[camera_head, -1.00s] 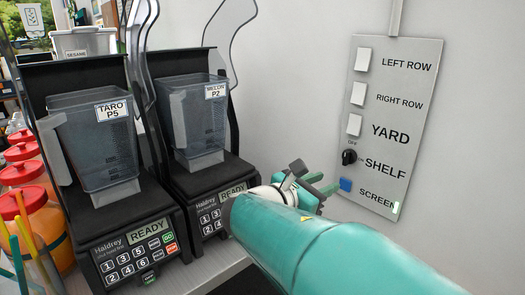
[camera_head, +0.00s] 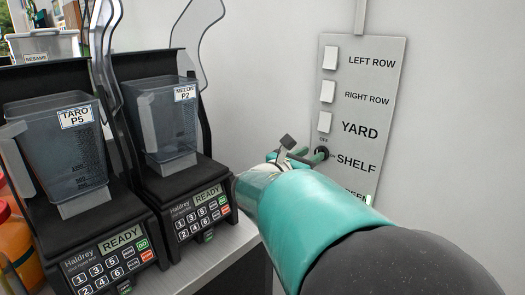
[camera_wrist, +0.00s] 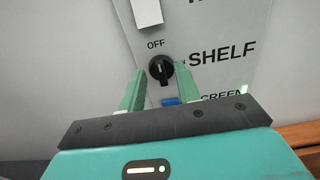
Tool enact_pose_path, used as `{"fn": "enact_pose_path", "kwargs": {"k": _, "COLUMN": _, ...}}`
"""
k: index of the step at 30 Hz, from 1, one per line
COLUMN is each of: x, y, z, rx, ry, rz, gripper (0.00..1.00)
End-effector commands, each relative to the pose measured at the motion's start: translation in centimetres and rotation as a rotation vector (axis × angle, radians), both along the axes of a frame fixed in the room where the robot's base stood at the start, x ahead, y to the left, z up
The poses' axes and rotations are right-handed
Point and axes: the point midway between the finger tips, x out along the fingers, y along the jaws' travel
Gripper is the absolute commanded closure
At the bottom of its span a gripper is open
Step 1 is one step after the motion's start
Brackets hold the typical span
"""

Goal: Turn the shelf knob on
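The shelf knob (camera_wrist: 161,68) is a black rotary knob on the grey switch panel, left of the SHELF label. Its white pointer line stands about upright, toward the OFF mark, in the wrist view. In the head view the knob (camera_head: 321,153) is partly covered by my gripper (camera_head: 303,157). In the wrist view my gripper (camera_wrist: 160,92) is open, its two green fingers apart and below the knob on either side. No grip on the knob shows; the exact gap in depth is hard to tell.
The switch panel (camera_head: 384,75) has white rocker switches above the knob and a blue button (camera_wrist: 171,101) below it. The wall right of the panel is bare.

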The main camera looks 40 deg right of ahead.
Motion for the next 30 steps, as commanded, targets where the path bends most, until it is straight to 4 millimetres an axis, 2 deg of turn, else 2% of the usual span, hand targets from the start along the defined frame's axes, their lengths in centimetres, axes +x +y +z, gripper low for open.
{"fn": "enact_pose_path", "kwargs": {"k": 3, "x": 0.2, "y": -1.7, "z": 0.0, "rx": 0.001, "ry": 0.001, "rz": -0.002, "gripper": 0.67}}
{"fn": "enact_pose_path", "kwargs": {"k": 6, "x": 0.5, "y": -2.4, "z": 0.0, "rx": 0.0, "ry": 0.0, "rz": 0.002, "gripper": 0.67}}
{"fn": "enact_pose_path", "kwargs": {"k": 15, "x": 0.5, "y": -2.7, "z": 0.0, "rx": 0.0, "ry": -0.001, "rz": 0.002, "gripper": 0.67}}
{"fn": "enact_pose_path", "kwargs": {"k": 16, "x": 0.5, "y": -2.7, "z": 0.0, "rx": 0.001, "ry": -0.001, "rz": 0.002, "gripper": 0.69}}
{"fn": "enact_pose_path", "kwargs": {"k": 21, "x": 0.5, "y": -2.7, "z": 0.0, "rx": 0.001, "ry": -0.001, "rz": 0.002, "gripper": 1.0}}
{"fn": "enact_pose_path", "kwargs": {"k": 30, "x": 0.4, "y": -2.7, "z": 0.0, "rx": 0.002, "ry": -0.014, "rz": 0.002, "gripper": 1.0}}
